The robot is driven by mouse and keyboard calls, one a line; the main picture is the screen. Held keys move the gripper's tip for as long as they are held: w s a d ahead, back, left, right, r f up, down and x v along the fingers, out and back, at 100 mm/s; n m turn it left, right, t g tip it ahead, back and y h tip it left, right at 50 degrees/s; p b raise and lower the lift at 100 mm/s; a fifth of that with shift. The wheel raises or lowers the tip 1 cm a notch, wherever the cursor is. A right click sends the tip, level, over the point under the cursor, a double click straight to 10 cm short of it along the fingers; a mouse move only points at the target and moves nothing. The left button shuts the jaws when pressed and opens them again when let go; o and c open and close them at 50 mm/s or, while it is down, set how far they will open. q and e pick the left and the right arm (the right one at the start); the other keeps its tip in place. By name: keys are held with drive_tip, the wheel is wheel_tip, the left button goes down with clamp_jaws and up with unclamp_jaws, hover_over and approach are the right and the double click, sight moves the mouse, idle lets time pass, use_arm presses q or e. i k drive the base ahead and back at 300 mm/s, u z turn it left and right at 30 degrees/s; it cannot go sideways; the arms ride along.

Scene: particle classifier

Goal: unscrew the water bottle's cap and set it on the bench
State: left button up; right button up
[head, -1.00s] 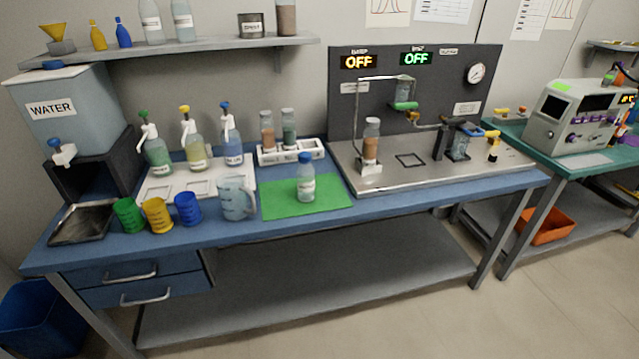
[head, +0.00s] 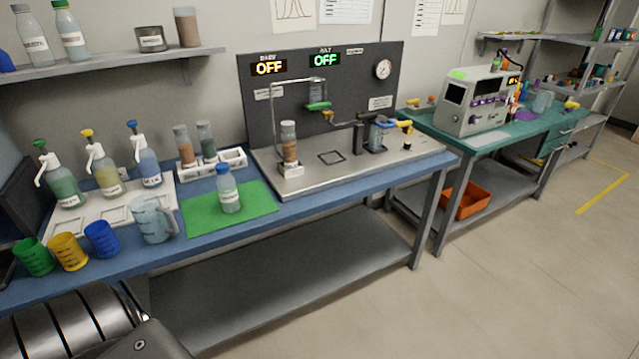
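The water bottle (head: 229,193) is a small clear bottle with a pale label, standing upright on the green mat (head: 257,204) on the blue bench (head: 190,247). Its blue cap (head: 223,169) sits on top of it. A dark ribbed arm part of mine shows at the bottom left, in front of the bench and well apart from the bottle. Neither of my grippers is in view.
A clear measuring jug (head: 151,220) stands just left of the mat, with green, yellow and blue cups (head: 102,239) further left. Pump bottles (head: 101,166) and a white vial rack (head: 212,165) stand behind. The steel rig plate (head: 355,160) is to the right. The mat's right part is clear.

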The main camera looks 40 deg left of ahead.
sight(226, 185)
drive_tip(key=z, duration=0.35)
drive_tip(key=i, duration=2.35)
drive_tip(key=u, duration=3.2)
